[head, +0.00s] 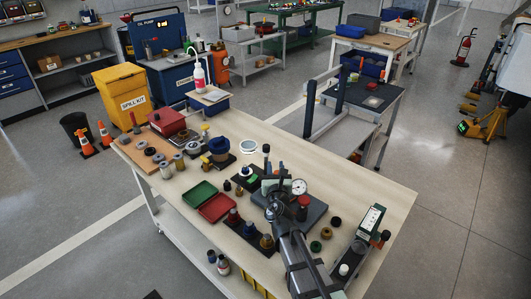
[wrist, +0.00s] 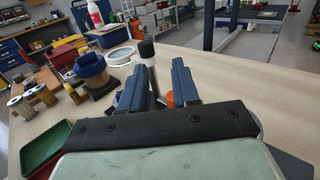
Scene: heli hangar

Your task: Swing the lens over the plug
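A round lens with a pale rim (head: 248,146) is held over the table's middle, left of a post with a black cap (head: 266,149). In the wrist view the lens (wrist: 119,57) lies left of the metal post (wrist: 151,76), whose cap stands above my fingertips. My gripper (head: 270,182) is beyond the dark vise-like block and near the post. In the wrist view its two blue fingers (wrist: 162,84) are apart, with the post seen in the gap; I cannot tell whether it is between them or beyond. I cannot make out the plug with certainty.
A blue-and-yellow fitting (head: 220,150) stands left of the lens. Green (head: 199,194) and red (head: 217,208) trays lie in front. The table (head: 350,187) is clear toward the back right.

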